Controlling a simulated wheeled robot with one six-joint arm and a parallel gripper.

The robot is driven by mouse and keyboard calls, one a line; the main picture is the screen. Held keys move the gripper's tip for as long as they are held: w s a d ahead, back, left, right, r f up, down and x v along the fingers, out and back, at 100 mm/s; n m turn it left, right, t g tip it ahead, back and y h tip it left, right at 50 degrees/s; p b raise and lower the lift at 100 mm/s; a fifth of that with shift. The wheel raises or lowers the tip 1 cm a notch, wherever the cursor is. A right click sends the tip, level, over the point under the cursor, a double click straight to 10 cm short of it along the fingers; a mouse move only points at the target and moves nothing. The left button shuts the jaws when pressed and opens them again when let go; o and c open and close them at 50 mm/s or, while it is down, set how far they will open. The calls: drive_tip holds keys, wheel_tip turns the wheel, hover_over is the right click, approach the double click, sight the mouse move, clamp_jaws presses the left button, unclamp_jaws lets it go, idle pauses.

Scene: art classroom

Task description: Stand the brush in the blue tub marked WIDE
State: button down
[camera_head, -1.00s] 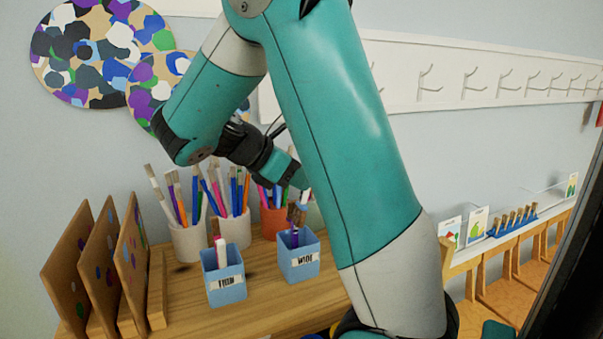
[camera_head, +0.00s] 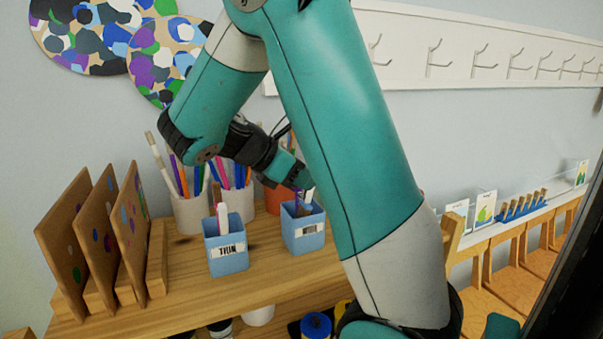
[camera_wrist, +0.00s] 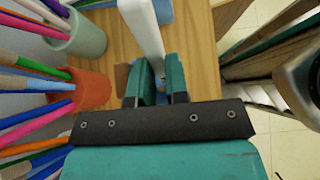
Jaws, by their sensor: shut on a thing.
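The blue tub marked WIDE (camera_head: 303,242) stands upright on the wooden shelf top, with brush ends showing above its rim. My gripper (camera_head: 303,187) is directly above or at that tub's rim in the head view, partly hidden behind my own arm. In the wrist view my gripper (camera_wrist: 155,82) is shut on a brush with a pale white handle (camera_wrist: 143,25). The brush's lower end is hidden, so I cannot tell whether it is inside the tub. A bit of blue shows beside the handle in the wrist view.
The blue tub marked THIN (camera_head: 227,263) stands to the left, holding brushes. White pots (camera_head: 188,214) and an orange pot (camera_head: 276,200) of brushes and pencils stand behind. Wooden boards (camera_head: 130,235) stand at the left. The shelf top's front is clear.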

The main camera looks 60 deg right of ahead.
drive_tip(key=shift+f, duration=0.3)
drive_tip(key=c, duration=1.1)
unclamp_jaws()
drive_tip(key=shift+o, duration=0.2)
drive_tip(key=shift+r, duration=0.1)
drive_tip(key=p+v, duration=0.6)
drive_tip(key=v, duration=0.6)
drive_tip(key=shift+p, duration=0.3)
drive_tip(key=shift+s, duration=0.15)
